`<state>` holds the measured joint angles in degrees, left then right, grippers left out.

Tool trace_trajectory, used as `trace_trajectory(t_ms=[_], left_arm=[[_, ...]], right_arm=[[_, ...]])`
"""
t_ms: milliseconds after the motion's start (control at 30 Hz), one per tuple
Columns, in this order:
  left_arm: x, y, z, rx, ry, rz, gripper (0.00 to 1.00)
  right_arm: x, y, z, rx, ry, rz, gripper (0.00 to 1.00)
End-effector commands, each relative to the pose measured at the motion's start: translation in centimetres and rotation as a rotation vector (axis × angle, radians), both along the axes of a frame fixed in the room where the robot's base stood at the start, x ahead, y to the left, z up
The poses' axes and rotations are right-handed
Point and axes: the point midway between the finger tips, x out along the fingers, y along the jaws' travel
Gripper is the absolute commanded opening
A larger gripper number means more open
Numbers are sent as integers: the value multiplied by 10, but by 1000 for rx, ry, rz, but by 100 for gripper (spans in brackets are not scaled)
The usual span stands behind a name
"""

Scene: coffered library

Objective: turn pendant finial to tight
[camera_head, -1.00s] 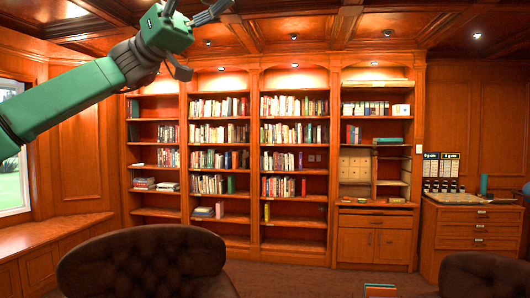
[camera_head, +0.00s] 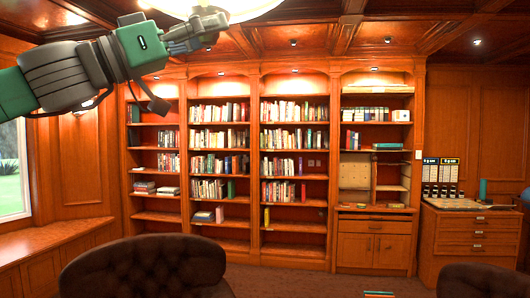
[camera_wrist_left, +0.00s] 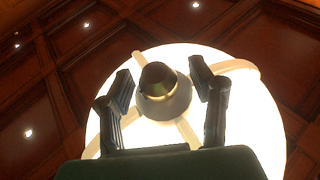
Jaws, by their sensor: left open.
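The pendant lamp (camera_head: 258,7) is a glowing white bowl at the top edge of the head view. In the left wrist view the bowl (camera_wrist_left: 108,128) fills the middle, with pale bands across it. The finial (camera_wrist_left: 160,84), a dark rounded knob on a brassy collar, sits at its centre. My left gripper (camera_head: 207,25) is just under the lamp in the head view. In the left wrist view my left gripper (camera_wrist_left: 160,80) is open, with one finger on each side of the finial and gaps between. The finial cannot be made out clearly in the head view. My right gripper is not in view.
A coffered ceiling (camera_head: 300,40) with small spotlights is above. Bookshelves (camera_head: 255,160) line the far wall. A dark tufted chair (camera_head: 145,268) stands in front, another (camera_head: 483,280) at lower right. A wooden drawer cabinet (camera_head: 472,235) stands at right.

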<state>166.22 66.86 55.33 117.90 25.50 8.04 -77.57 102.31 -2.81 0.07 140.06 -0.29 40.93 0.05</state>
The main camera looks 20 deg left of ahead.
Motion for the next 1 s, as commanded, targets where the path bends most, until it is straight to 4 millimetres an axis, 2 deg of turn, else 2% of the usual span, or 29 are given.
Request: trace_trajectory(t_ms=[67,300,633,700,1000], left_arm=[[-1,-1,1,2,2,61,49],[0,0,-3,4,2,255,49],[0,0,-5,1,1,535,49],[-18,6,-9,-2,-4,528,49],[-72,18,-33,-6,0,523,49]], right_arm=[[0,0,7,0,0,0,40],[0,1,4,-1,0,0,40],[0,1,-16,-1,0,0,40],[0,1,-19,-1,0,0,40],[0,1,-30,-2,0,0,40]])
